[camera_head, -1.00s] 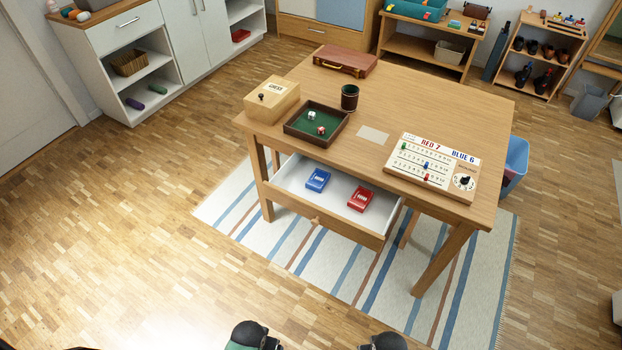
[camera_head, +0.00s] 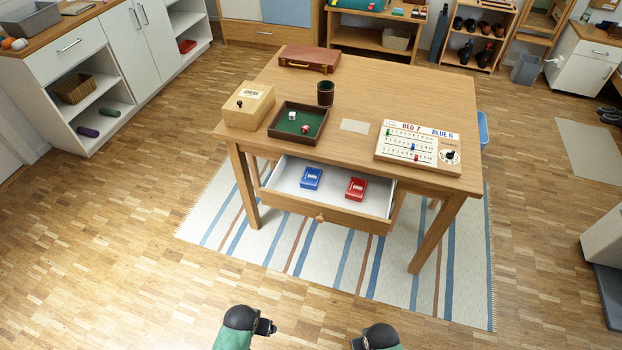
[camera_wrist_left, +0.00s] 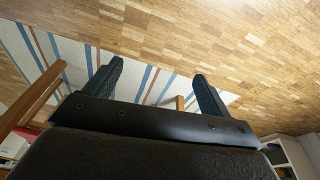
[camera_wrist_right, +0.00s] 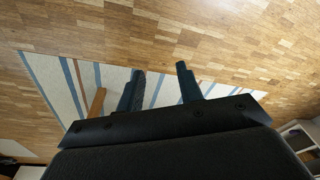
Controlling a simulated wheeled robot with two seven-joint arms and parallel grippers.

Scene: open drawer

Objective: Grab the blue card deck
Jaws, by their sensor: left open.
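The blue card deck (camera_head: 311,178) lies in the pulled-out white-lined drawer (camera_head: 333,202) of the wooden table, left of the red card deck (camera_head: 356,188). A gap separates the two decks. My left gripper shows partly at the bottom of the head view, well short of the drawer; in the left wrist view its fingers (camera_wrist_left: 158,70) are wide apart and empty. My right gripper is also low in the head view; in the right wrist view its fingers (camera_wrist_right: 160,70) are apart, less widely, and empty. Neither deck is visible in the wrist views.
On the tabletop (camera_head: 375,90) stand a wooden box (camera_head: 249,107), a green dice tray (camera_head: 297,122), a dark cup (camera_head: 325,93), a brown case (camera_head: 309,59) and a scoreboard (camera_head: 417,147). The striped rug (camera_head: 335,245) and floor before the drawer are clear.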

